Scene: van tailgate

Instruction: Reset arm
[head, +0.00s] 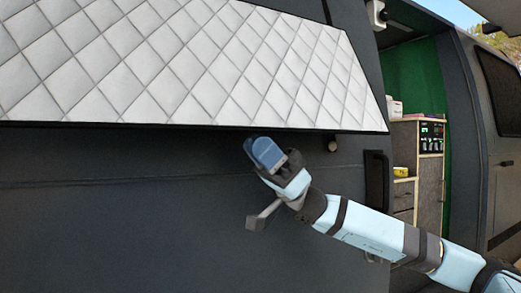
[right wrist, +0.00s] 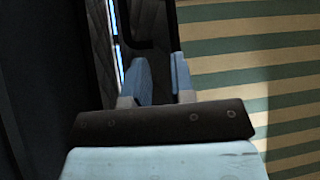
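My right gripper (head: 264,153) has blue fingers and sits at the end of my pale blue arm, which comes in from the lower right in the head view. It is just below the lower edge of a white quilted panel (head: 190,60), in front of the dark van side (head: 120,220). In the right wrist view the two fingers (right wrist: 163,80) stand apart with a gap between them, and I see nothing held. Whether the fingers touch the van or panel I cannot tell. My left gripper does not show in either view.
A round knob (head: 333,146) is on the van side right of the gripper. A doorway at the right shows a wooden cabinet (head: 430,165) and a green inner wall (head: 412,75). Green and cream stripes (right wrist: 240,60) fill the right of the wrist view.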

